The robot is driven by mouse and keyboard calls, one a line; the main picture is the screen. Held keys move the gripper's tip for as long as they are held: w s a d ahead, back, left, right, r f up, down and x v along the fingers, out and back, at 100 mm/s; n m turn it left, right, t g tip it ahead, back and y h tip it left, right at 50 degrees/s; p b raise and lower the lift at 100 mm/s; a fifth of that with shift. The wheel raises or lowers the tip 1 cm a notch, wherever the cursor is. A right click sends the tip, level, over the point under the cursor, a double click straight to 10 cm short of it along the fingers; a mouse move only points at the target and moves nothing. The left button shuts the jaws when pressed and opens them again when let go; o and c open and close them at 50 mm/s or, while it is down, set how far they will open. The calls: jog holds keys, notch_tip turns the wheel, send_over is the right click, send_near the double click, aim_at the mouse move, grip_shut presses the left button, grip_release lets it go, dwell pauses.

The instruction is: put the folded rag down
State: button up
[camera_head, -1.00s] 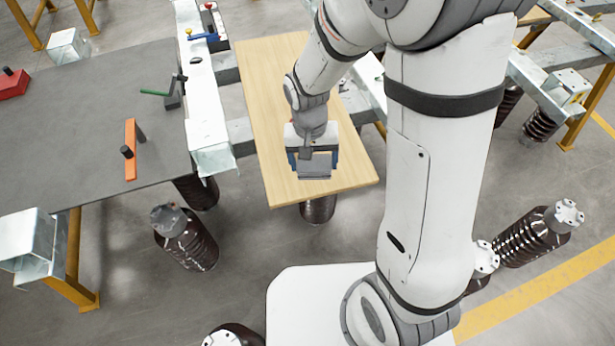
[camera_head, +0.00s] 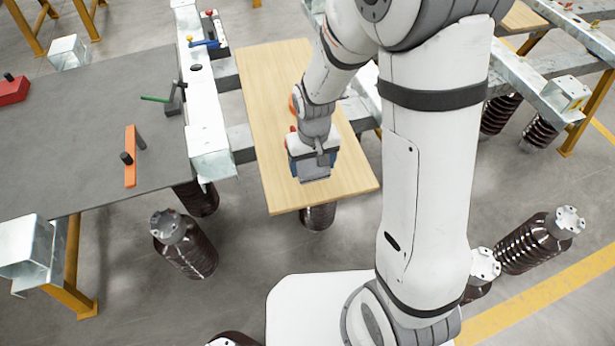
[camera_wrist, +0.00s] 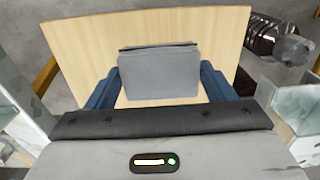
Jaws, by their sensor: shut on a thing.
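The folded rag (camera_wrist: 160,72) is a grey, flat, folded cloth. In the wrist view it sits between the two blue fingers of my gripper (camera_wrist: 159,88), with the wooden board behind it. In the head view the rag (camera_head: 314,174) shows as a small grey patch at the lower end of my gripper (camera_head: 311,166), over the front part of the wooden board (camera_head: 265,85). My gripper is shut on the rag. I cannot tell whether the rag's lower edge touches the board.
Small red and orange things (camera_head: 293,104) on the board are partly hidden behind my arm. A dark grey table (camera_head: 80,110) at the left holds an orange tool (camera_head: 130,160) and a green-handled clamp (camera_head: 172,100). The board's front right is bare.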

aim_at(312, 185)
jog(key=shift+f, duration=2.6)
jog(key=o, duration=0.9)
jog(key=shift+f, duration=0.15)
notch_tip(312, 185, up, 7)
jog(key=shift+a+r, duration=0.1)
jog(key=shift+a, duration=0.05)
jog(key=shift+r, duration=0.6)
jog(key=s+d+r+m+t, duration=0.1)
jog(key=s+d+r, duration=0.2)
jog(key=s+r, duration=0.1)
jog(key=s+d+r+m, duration=0.1)
jog(key=s+d+r, duration=0.3)
jog(key=r, duration=0.2)
jog(key=s+d+r+t, duration=0.1)
jog(key=s+d+r, duration=0.3)
jog(key=r, duration=0.1)
jog(key=shift+s+d+r+m+t, duration=0.1)
jog(key=shift+d+r+m+t, duration=0.1)
jog(key=shift+r+m+t, duration=0.15)
